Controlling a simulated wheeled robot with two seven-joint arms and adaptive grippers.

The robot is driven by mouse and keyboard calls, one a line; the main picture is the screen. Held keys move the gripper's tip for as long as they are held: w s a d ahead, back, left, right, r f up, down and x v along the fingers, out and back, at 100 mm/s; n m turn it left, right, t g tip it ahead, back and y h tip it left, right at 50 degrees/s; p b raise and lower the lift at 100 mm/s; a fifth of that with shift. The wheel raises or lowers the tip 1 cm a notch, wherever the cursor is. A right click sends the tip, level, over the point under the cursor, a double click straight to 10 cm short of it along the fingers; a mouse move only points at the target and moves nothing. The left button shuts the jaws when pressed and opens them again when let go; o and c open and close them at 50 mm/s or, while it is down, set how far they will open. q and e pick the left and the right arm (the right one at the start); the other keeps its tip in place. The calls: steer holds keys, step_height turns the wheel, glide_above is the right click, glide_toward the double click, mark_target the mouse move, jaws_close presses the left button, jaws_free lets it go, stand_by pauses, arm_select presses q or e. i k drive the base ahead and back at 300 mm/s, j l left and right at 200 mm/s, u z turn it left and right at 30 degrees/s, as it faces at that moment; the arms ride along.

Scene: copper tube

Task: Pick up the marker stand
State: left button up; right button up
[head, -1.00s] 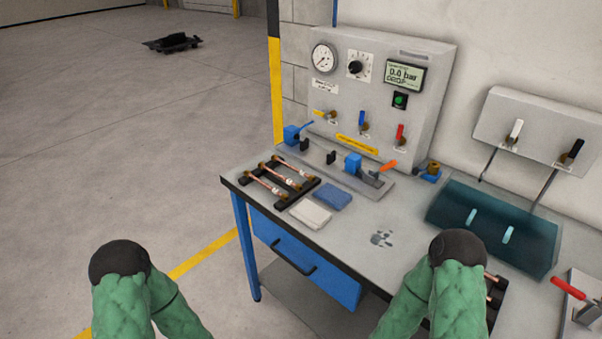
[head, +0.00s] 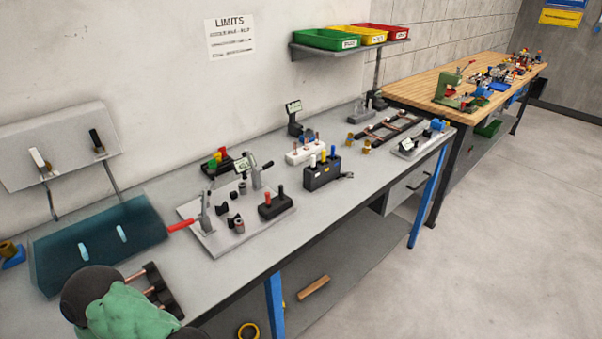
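No gripper of mine shows in the head view; only a green-sleeved part of one of my arms reaches in at the lower left. On the grey bench, a black block (head: 322,175) holds several upright pieces with white, yellow and blue tops, looking like a stand of markers. A smaller black block (head: 276,207) with one red and one black upright piece sits on a pale plate to its left. I cannot tell for sure which is the marker stand. Both stand upright, and nothing is touching them from my side.
The pale plate (head: 225,240) carries a clamp with a red handle (head: 182,225). A teal tray (head: 100,245) and copper tubes in a black rack (head: 150,280) are at left. A white block (head: 305,152) stands behind. The front bench strip is fairly clear.

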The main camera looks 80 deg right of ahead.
mark_target(311, 181)
steer(key=z, duration=3.05)
steer(key=i+l+u, duration=0.35)
steer(key=l, duration=0.2)
steer(key=i+l+u, duration=0.15)
steer(key=l, duration=0.2)
steer(key=i+l+u, duration=0.2)
steer(key=l+u, duration=0.15)
steer(key=l, duration=0.3)
steer(key=i+l+u, duration=0.2)
steer(key=l, duration=0.2)
